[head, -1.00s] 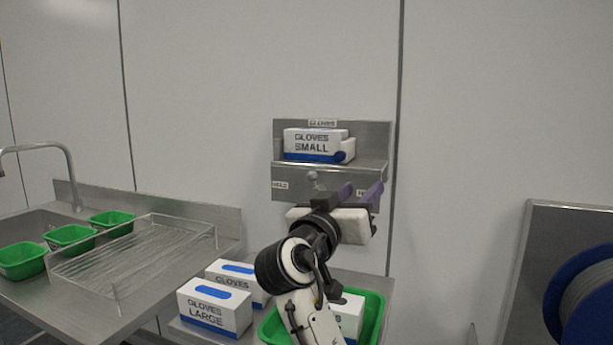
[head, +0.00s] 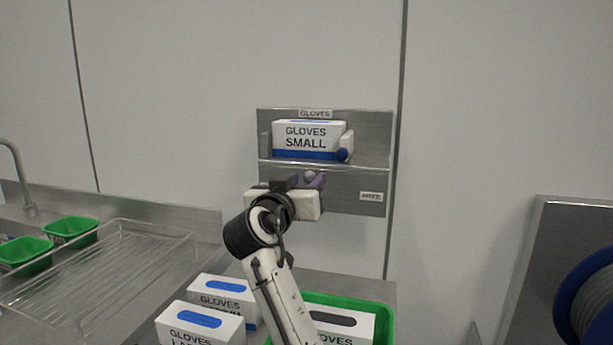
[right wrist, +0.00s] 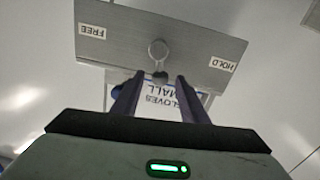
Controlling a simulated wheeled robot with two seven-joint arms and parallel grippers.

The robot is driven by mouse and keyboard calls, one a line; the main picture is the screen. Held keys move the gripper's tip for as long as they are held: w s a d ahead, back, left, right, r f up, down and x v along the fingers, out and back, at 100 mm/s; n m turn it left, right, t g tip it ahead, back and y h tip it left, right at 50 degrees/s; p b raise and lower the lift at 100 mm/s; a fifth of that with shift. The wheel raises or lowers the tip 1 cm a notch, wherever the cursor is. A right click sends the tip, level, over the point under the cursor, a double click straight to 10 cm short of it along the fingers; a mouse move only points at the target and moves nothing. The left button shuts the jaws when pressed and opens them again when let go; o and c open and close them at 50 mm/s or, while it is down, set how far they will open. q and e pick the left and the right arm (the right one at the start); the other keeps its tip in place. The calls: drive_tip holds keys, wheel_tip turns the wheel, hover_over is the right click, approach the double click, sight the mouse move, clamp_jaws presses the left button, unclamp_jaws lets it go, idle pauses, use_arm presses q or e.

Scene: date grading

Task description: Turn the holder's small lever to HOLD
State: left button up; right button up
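The grey metal glove holder (head: 335,190) is fixed on the wall, with a box marked GLOVES SMALL (head: 305,140) in it. Its small lever (head: 309,176) has a round grey knob and sits midway between the labels; it also shows in the right wrist view (right wrist: 158,49). The FREE label (head: 370,196) is at the right in the head view. The HOLD label (right wrist: 222,65) shows in the right wrist view, but my gripper hides it in the head view. My right gripper (right wrist: 158,95) is open, its purple fingers apart and lined up either side of the lever; contact cannot be told. My left gripper is out of view.
Below are boxes of gloves (head: 222,300) and a green bin (head: 380,320) holding another box. A clear ribbed tray (head: 110,270) and green bins (head: 70,232) stand at the left. A blue reel (head: 588,305) is at the right.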

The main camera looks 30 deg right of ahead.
drive_tip(key=shift+w+d, duration=0.25)
drive_tip(key=shift+d, duration=0.1)
drive_tip(key=shift+w+d, duration=0.2)
clamp_jaws()
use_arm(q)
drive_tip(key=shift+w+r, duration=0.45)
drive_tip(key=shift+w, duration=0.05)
use_arm(e)
drive_tip(key=shift+a, duration=0.1)
